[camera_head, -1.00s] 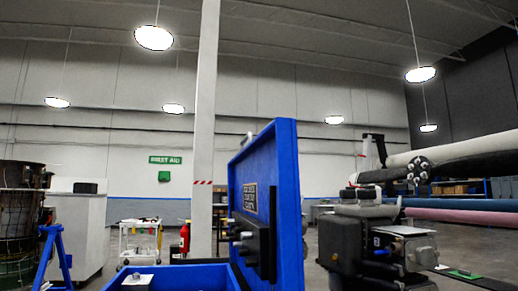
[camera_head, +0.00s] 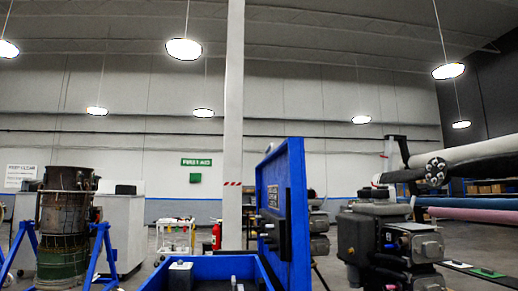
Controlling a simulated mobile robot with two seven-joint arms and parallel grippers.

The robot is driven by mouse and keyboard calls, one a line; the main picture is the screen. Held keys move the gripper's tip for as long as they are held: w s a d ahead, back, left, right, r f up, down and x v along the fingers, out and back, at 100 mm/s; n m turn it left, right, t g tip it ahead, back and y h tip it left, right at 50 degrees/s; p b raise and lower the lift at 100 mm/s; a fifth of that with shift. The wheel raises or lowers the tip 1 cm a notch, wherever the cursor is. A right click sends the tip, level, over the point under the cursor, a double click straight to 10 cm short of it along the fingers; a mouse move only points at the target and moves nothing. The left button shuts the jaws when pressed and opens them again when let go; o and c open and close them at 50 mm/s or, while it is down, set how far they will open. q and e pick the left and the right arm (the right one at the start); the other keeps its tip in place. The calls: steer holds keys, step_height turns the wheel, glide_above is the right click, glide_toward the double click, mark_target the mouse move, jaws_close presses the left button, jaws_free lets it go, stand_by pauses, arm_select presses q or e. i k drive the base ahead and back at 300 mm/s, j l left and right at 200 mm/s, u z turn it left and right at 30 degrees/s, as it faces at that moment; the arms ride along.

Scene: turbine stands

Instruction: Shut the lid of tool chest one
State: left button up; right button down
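A blue tool chest (camera_head: 208,266) is at the bottom centre, its near part cut off by the frame's lower edge. Its blue lid (camera_head: 298,205) stands open and roughly upright on the chest's right side. A dark block with protruding knobs (camera_head: 270,230) shows on the lid's left-facing side, with a small plate above it. A small pale box-like item (camera_head: 181,275) and another small item show in the chest. I cannot read a number on the chest.
Grey and black machinery (camera_head: 388,248) stands close to the right of the lid. A rusty cylindrical turbine part (camera_head: 63,225) stands on a blue stand at the left. A white cart (camera_head: 175,237) and red extinguisher (camera_head: 216,236) are behind the chest. Open floor shows at centre left.

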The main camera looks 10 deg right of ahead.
mark_target(282, 218)
steer(key=u, duration=1.4)
steer(key=l+u, duration=0.3)
steer(key=k+l+u, duration=0.1)
steer(key=l+u, duration=0.25)
steer(key=k+l, duration=0.1)
steer(key=l, duration=0.35)
steer(key=k+l, duration=0.15)
steer(key=l, duration=0.25)
steer(key=k+l, duration=0.1)
steer(key=l, duration=0.35)
steer(key=k+l, duration=0.1)
steer(key=l, duration=0.35)
steer(key=k+l, duration=0.15)
steer(key=l, duration=0.25)
steer(key=k+l, duration=0.1)
steer(key=l, duration=0.35)
steer(key=k+l, duration=0.1)
steer(key=l, duration=0.3)
steer(key=k+l, duration=0.15)
steer(key=l, duration=0.3)
